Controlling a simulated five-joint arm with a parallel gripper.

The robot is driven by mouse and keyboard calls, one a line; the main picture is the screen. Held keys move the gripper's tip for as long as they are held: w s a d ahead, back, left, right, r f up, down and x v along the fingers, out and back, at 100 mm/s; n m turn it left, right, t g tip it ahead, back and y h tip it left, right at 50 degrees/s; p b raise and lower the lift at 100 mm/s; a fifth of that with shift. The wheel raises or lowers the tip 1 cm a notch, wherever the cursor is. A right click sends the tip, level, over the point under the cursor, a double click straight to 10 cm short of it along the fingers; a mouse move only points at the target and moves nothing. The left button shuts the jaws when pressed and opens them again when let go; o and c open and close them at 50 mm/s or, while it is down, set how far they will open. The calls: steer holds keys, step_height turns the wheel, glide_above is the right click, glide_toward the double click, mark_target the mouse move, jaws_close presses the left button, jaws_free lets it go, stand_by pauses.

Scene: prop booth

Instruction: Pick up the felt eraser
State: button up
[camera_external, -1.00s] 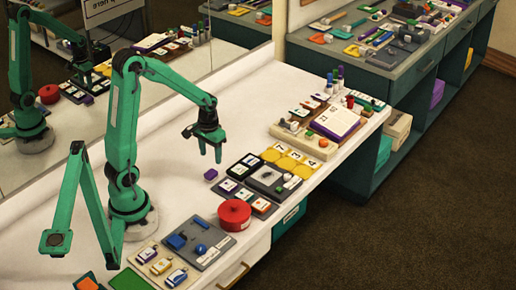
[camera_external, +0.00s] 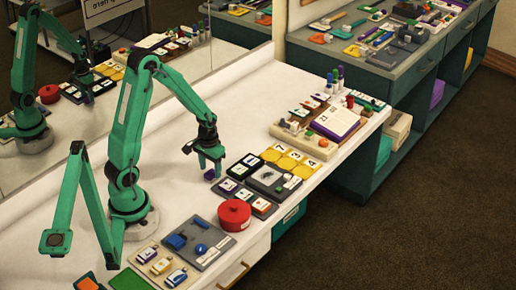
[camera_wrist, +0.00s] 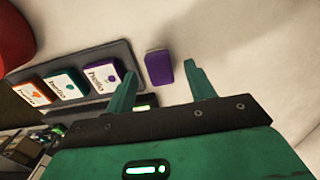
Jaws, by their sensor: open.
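The felt eraser (camera_external: 209,175) is a small purple block on the white counter. In the wrist view the eraser (camera_wrist: 159,68) lies between and just beyond the two green fingertips, with gaps on both sides. My gripper (camera_external: 211,168) is open and points down right over the eraser, partly covering it in the external view. The open fingers of my gripper (camera_wrist: 161,70) also show in the wrist view, with nothing held between them.
A dark tray of name badges (camera_external: 228,186) lies close to the right of the eraser. A round red tin (camera_external: 235,215) stands nearer the front edge. Yellow number cards (camera_external: 288,163) and a stamp pad (camera_external: 268,177) lie farther right. A mirror stands behind; bare counter lies left.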

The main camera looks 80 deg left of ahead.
steer(key=shift+f, duration=0.85)
steer(key=c, duration=1)
